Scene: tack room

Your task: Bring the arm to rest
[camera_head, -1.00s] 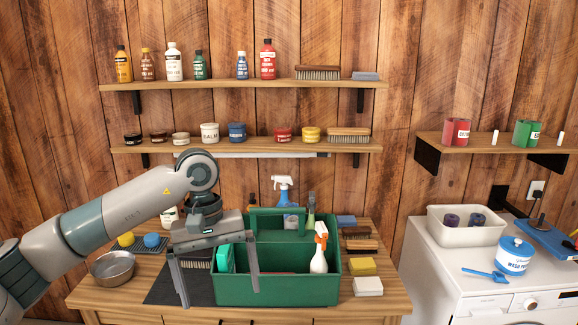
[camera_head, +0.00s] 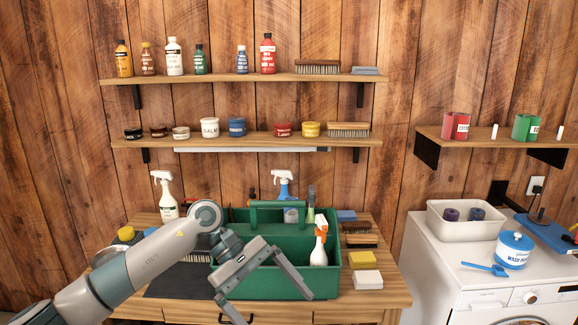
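My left arm comes in from the lower left, and its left gripper (camera_head: 270,305) hangs in front of the green tote (camera_head: 325,283). The two fingers are spread wide with nothing between them. The gripper and wrist cover the left part of the tote's front. The tote stands on the wooden workbench (camera_head: 388,291) and holds a white spray bottle with an orange head (camera_head: 319,250). My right gripper is not in view.
A brush (camera_head: 197,256) lies left of the tote, and a yellow sponge (camera_head: 362,260) and white block (camera_head: 367,280) lie right. The washing machine (camera_head: 432,267) is at right.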

